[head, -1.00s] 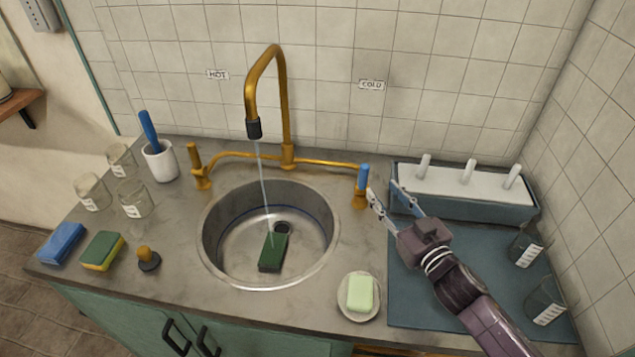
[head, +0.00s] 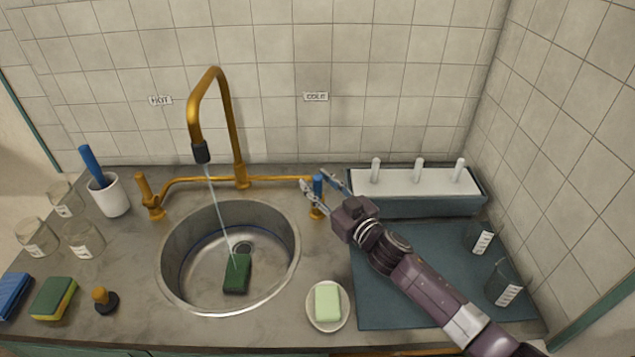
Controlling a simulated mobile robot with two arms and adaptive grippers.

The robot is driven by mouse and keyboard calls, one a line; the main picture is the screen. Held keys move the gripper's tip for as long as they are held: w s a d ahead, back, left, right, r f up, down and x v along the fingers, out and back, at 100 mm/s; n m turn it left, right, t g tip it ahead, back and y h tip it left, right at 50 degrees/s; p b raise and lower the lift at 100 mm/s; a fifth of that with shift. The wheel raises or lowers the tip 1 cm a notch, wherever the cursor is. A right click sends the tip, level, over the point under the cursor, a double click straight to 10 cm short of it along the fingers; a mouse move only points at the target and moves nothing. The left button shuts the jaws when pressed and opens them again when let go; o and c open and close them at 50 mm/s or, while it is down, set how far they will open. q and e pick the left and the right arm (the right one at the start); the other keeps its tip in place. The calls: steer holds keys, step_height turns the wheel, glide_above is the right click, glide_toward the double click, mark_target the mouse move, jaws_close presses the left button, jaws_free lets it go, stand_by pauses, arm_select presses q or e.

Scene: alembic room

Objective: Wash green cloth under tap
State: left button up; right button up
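The green cloth (head: 237,274) appears as a dark green, block-like piece lying on the floor of the round steel sink (head: 172,285), near the drain. The brass tap (head: 228,115) stands behind the sink, and a thin stream of water (head: 217,211) falls from its spout onto the cloth. My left gripper is out of view.
A soap dish (head: 343,318) with green soap sits right of the sink. A green-yellow sponge (head: 53,299), a blue sponge (head: 13,294), a stopper (head: 105,301) and several glass beakers stand left. A rack (head: 415,205) and a dark mat (head: 377,312) are at right.

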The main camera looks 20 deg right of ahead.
jaws_close()
stand_by(0.3)
steer(key=w+g+p, duration=0.1)
steer(key=p, duration=0.5)
steer(key=shift+d+r+m, duration=0.1)
steer(key=shift+r+m, duration=0.3)
steer(key=shift+w+d+f+g+p, duration=0.1)
steer(key=shift+f+g+p, duration=0.25)
steer(key=shift+p, duration=0.55)
jaws_free()
